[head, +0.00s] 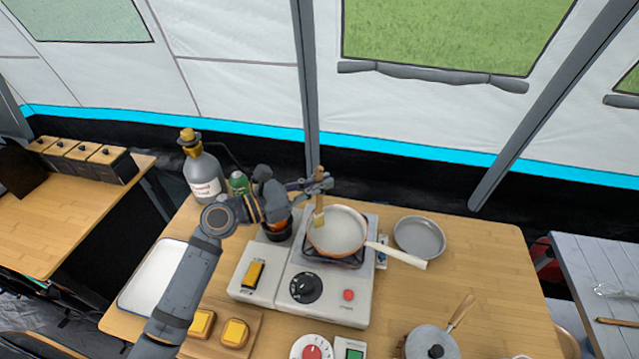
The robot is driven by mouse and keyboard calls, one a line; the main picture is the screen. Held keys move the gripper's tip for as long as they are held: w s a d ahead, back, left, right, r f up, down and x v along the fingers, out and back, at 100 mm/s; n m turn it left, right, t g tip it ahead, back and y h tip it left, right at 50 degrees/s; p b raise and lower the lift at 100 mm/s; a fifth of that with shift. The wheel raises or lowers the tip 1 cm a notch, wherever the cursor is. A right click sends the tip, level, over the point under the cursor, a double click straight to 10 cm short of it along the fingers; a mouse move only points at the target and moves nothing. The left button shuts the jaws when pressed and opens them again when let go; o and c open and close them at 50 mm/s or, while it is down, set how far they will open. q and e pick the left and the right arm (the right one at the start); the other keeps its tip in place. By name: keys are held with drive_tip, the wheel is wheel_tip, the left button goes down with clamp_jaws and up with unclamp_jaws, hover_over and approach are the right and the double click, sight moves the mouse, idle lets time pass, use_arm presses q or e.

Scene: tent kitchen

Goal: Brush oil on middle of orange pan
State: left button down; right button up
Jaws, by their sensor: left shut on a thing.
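The orange pan (351,231) has an orange rim, a pale inside and a white handle pointing to the lower right. It sits on the burner of a white stove (332,295). My left gripper (320,184) is shut on a brush (319,215) with a wooden handle and a yellowish head. The brush hangs nearly upright with its head over the left part of the pan. I cannot tell whether the bristles touch the pan. An orange-brown container (278,233) stands left of the pan, partly hidden by my left arm. My right gripper is not in view.
A grey bottle (203,175) and a green-topped bottle (239,183) stand behind my left arm. A grey plate (419,237) is right of the pan. A lidded pot (431,343), a white tray (153,279) and a board with yellow-topped pieces (235,333) lie nearer. The table's right side is mostly clear.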

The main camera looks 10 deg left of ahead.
use_arm(q)
drive_tip(key=shift+f+b, duration=0.6)
drive_tip(key=shift+f, duration=0.4)
idle(0.3)
